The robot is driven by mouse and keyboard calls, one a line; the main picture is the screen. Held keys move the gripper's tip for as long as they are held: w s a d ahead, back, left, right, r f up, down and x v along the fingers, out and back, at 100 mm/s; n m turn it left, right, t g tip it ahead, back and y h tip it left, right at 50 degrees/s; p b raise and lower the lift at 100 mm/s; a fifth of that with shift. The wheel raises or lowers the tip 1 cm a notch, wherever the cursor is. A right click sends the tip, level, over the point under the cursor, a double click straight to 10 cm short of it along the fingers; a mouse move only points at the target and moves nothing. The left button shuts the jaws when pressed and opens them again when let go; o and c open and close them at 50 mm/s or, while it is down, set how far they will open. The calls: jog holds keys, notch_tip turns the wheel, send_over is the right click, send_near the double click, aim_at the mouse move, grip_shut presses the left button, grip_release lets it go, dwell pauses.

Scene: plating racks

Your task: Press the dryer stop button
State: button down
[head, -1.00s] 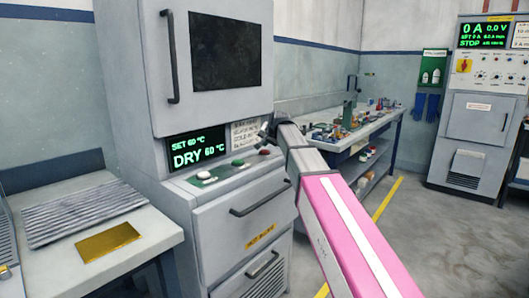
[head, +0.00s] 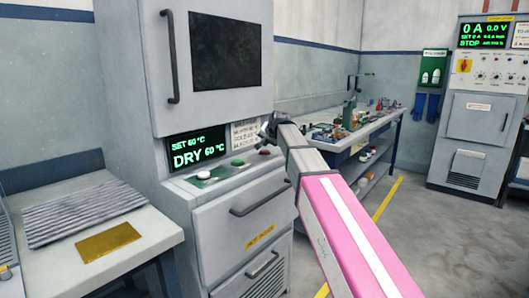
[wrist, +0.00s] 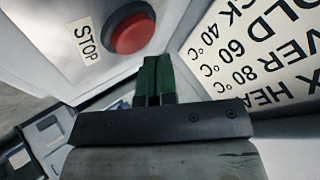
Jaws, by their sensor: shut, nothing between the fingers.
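The dryer's stop button is a round red button (wrist: 130,33) with a STOP label (wrist: 87,38) beside it in the wrist view. In the head view the red button (head: 265,152) is at the right end of the sloped panel, just below my gripper (head: 268,127). In the wrist view my gripper (wrist: 156,62) is shut and empty, its green fingertips together. The tips are to the side of the red button in that picture, apart from it. The dryer display (head: 196,149) reads SET 60 °C and DRY 60 °C.
A green button (head: 238,163) and a white button (head: 203,175) share the panel. A printed temperature card (wrist: 255,55) is close beside the fingers. A workbench (head: 365,137) with small items stands behind my arm at right. A gold plate (head: 108,242) lies on the left bench.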

aim_at(266, 150)
jog(key=shift+f, duration=0.2)
jog(key=shift+f, duration=0.2)
jog(key=shift+f, duration=0.5)
dwell(0.8)
jog(key=shift+r, duration=0.95)
jog(key=shift+r, duration=2.5)
